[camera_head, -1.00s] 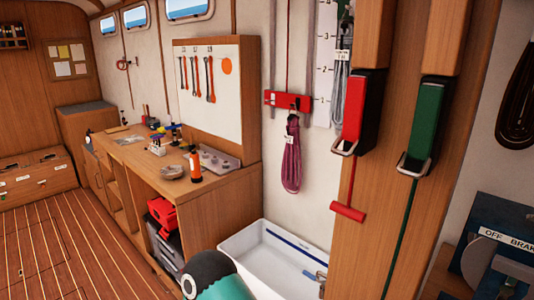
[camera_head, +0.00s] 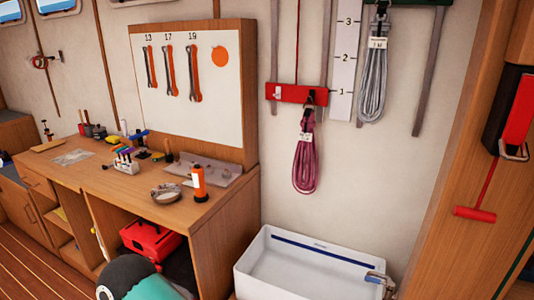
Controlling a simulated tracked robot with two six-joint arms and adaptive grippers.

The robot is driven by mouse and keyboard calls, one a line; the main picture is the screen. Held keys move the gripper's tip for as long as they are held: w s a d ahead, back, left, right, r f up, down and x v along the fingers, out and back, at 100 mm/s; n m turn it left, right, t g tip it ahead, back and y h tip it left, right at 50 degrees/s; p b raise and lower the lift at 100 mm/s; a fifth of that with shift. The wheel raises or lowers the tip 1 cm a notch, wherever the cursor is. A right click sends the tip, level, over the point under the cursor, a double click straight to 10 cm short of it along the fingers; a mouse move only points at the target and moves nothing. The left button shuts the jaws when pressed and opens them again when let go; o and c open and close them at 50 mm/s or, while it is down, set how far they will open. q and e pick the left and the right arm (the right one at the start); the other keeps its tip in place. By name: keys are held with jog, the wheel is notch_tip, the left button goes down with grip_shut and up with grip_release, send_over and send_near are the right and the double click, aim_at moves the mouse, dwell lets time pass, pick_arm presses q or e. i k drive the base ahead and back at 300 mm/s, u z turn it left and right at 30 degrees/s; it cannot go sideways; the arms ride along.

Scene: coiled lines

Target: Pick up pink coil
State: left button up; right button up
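The pink coil (camera_head: 304,160) is a bundle of looped line hanging against the white wall, below a red bar (camera_head: 297,94). A small light tag is near its top. It hangs above and behind the white tub. Neither gripper shows in the head view. A rounded dark and teal part at the bottom left looks like part of my own arm, well below and left of the coil.
A grey coil (camera_head: 373,75) hangs right of the pink one. A white tub (camera_head: 296,267) stands below. A wooden workbench (camera_head: 142,185) with an orange flashlight (camera_head: 199,184) is at left. A wooden post (camera_head: 460,180) stands at right. The wall around the pink coil is clear.

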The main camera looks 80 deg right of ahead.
aim_at(306, 142)
jog(key=u, duration=0.25)
jog(key=i, duration=0.75)
jog(key=z, duration=1.9)
jog(key=i, duration=0.25)
jog(key=z, duration=2.25)
jog(key=k, duration=0.45)
jog(key=z, duration=0.4)
jog(key=i, duration=1.5)
jog(key=u, duration=0.4)
